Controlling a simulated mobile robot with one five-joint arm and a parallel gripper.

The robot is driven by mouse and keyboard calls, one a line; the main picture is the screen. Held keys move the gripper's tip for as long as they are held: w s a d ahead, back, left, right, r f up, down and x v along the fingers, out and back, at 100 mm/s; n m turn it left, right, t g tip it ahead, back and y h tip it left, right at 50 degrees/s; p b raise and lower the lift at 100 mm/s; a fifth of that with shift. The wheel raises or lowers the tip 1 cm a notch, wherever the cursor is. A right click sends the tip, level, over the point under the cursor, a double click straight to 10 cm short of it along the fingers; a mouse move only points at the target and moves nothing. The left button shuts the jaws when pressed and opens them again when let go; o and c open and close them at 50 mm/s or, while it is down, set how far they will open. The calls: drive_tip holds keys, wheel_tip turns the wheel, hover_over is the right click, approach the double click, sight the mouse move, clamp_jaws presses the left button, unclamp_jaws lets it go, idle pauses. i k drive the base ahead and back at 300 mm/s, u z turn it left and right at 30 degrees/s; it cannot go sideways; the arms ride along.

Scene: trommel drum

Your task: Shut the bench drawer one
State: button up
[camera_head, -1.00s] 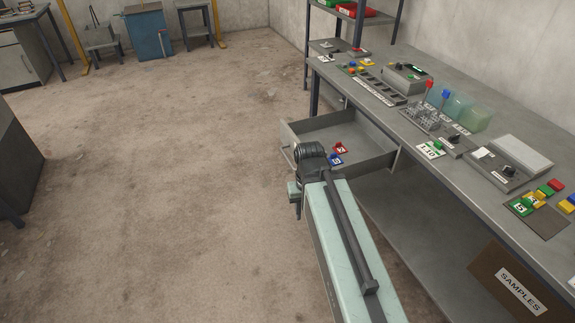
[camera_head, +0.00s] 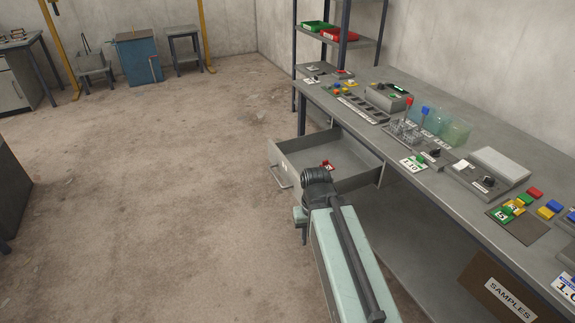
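The bench drawer (camera_head: 352,184) is pulled out from under the workbench, toward the left. Its handle (camera_head: 281,177) is on the front panel at the left. A small red block (camera_head: 327,166) with a label lies inside the drawer. My arm reaches up from the bottom of the view, and its dark wrist end (camera_head: 318,176) covers part of the drawer's near side. My gripper's fingers are hidden behind my arm, so I cannot tell whether they touch anything.
The grey workbench (camera_head: 455,185) carries a tube rack (camera_head: 405,132), switch boxes and coloured blocks (camera_head: 517,204). A shelf with green and red trays (camera_head: 338,36) stands behind. A samples box (camera_head: 505,290) is below the bench. The floor (camera_head: 150,190) at left is open.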

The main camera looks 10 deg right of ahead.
sight(356, 168)
drive_tip(key=z, duration=0.05)
drive_tip(key=i, duration=0.75)
drive_tip(key=u, duration=1.6)
drive_tip(key=i, duration=0.35)
drive_tip(key=u, duration=0.7)
